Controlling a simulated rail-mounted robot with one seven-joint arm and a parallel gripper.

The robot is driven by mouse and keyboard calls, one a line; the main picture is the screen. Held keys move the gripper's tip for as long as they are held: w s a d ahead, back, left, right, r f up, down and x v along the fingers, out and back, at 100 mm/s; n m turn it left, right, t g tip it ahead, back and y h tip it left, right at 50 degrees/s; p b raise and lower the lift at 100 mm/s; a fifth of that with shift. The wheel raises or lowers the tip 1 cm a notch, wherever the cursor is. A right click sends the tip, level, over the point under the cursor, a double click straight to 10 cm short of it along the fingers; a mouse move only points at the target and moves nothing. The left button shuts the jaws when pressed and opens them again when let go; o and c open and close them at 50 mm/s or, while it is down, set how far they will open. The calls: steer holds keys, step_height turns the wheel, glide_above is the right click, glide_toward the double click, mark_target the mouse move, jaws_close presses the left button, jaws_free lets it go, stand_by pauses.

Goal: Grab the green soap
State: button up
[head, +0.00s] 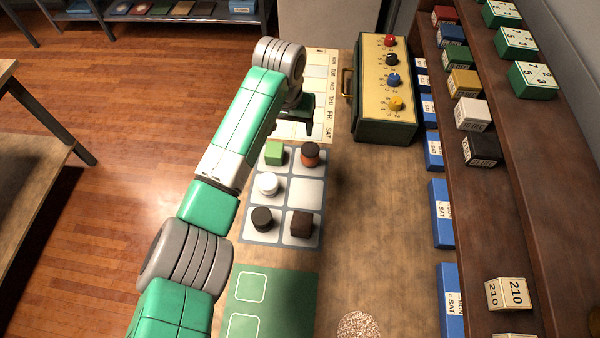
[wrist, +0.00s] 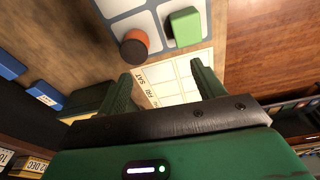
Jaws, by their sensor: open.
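The green soap, a small green block (head: 274,152), sits in the top left square of a pale grid tray (head: 307,191). It also shows at the top of the wrist view (wrist: 185,27). My gripper (head: 298,119) is above the calendar sheet, just beyond the tray's far edge and apart from the soap. In the wrist view my gripper (wrist: 164,78) has its fingers spread, with nothing between them; the soap lies beyond the fingertips. A dark-topped orange round piece (head: 310,155) stands in the square right of the soap.
The tray also holds a white round piece (head: 267,184), a black round piece (head: 262,219) and a dark brown block (head: 301,224). A green box with knobs (head: 384,128) stands at the back right. Shelves with boxes (head: 474,115) line the right. A green mat (head: 292,292) lies nearer.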

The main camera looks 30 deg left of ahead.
mark_target(273, 153)
steer(key=shift+n+g, duration=0.5)
steer(key=shift+g, duration=0.4)
steer(key=s+a+f, duration=0.3)
steer(key=f, duration=0.1)
steer(key=shift+s+a+b, duration=0.25)
steer(key=shift+s+b, duration=0.1)
steer(key=shift+s, duration=0.15)
steer(key=shift+f, duration=1.35)
steer(key=f+b, duration=0.3)
steer(key=f, duration=0.1)
steer(key=shift+w+a+f, duration=0.1)
steer(key=shift+w+a, duration=0.1)
steer(key=shift+w, duration=0.2)
steer(key=shift+f, duration=0.45)
steer(key=c, duration=1.1)
